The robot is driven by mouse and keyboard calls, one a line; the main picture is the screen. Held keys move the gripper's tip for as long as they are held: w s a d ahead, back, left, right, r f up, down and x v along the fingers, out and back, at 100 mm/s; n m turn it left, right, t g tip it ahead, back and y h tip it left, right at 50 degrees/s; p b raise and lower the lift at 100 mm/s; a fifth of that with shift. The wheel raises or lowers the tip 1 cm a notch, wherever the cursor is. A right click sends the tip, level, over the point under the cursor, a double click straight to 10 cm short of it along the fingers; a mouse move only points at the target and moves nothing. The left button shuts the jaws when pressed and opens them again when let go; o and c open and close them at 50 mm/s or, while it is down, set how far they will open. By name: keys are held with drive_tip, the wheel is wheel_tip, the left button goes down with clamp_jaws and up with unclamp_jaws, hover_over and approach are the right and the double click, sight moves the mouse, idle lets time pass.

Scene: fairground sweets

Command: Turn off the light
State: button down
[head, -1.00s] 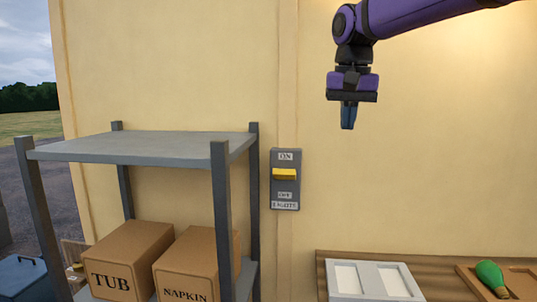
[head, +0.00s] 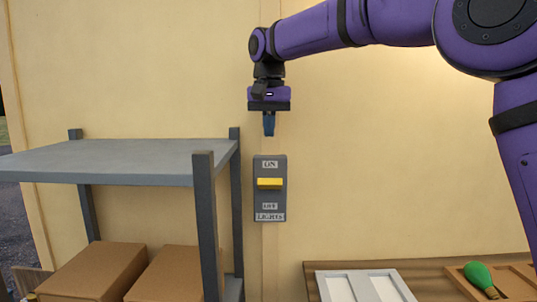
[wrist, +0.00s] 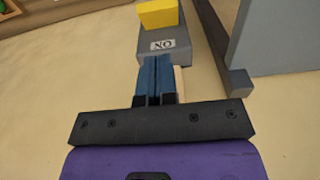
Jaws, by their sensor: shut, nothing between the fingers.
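The light switch is a grey plate (head: 270,211) on the cream wall, labelled ON at the top and OFF and LIGHTS at the bottom. Its yellow lever (head: 270,184) sits between the ON and OFF labels. My gripper (head: 269,133) points down just above the plate in the head view, its blue fingers shut and empty. In the wrist view the shut fingers (wrist: 156,62) end near the ON label, with the yellow lever (wrist: 158,14) beyond them. I cannot tell whether the fingertips touch the plate.
A grey shelf (head: 130,158) with cardboard boxes (head: 92,270) stands left of the switch, its post close to the plate. Below right, a wooden counter (head: 420,267) holds a grey-white panel (head: 335,290) and a green bulb-shaped thing (head: 479,275). The wall right of the switch is clear.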

approach(269, 186)
drive_tip(key=f, duration=0.2)
drive_tip(key=w+f, duration=0.1)
drive_tip(key=f, duration=0.2)
drive_tip(key=shift+w+d, duration=0.1)
drive_tip(key=shift+s+f+t, duration=0.35)
drive_tip(key=shift+s+t, duration=0.2)
drive_tip(key=shift+t, duration=0.45)
drive_tip(key=shift+s, duration=0.1)
drive_tip(key=s+f+t, duration=0.1)
drive_tip(key=t, duration=0.1)
drive_tip(key=shift+s+f+t, duration=0.1)
drive_tip(key=shift+t, duration=0.2)
drive_tip(key=shift+s+f+t, duration=0.2)
drive_tip(key=shift+f+t, duration=0.15)
drive_tip(key=shift+t, duration=0.35)
drive_tip(key=shift+s+f+t, duration=0.25)
drive_tip(key=shift+f+t, duration=0.15)
drive_tip(key=shift+t, duration=0.3)
drive_tip(key=shift+s+f, duration=0.1)
drive_tip(key=shift+f, duration=0.3)
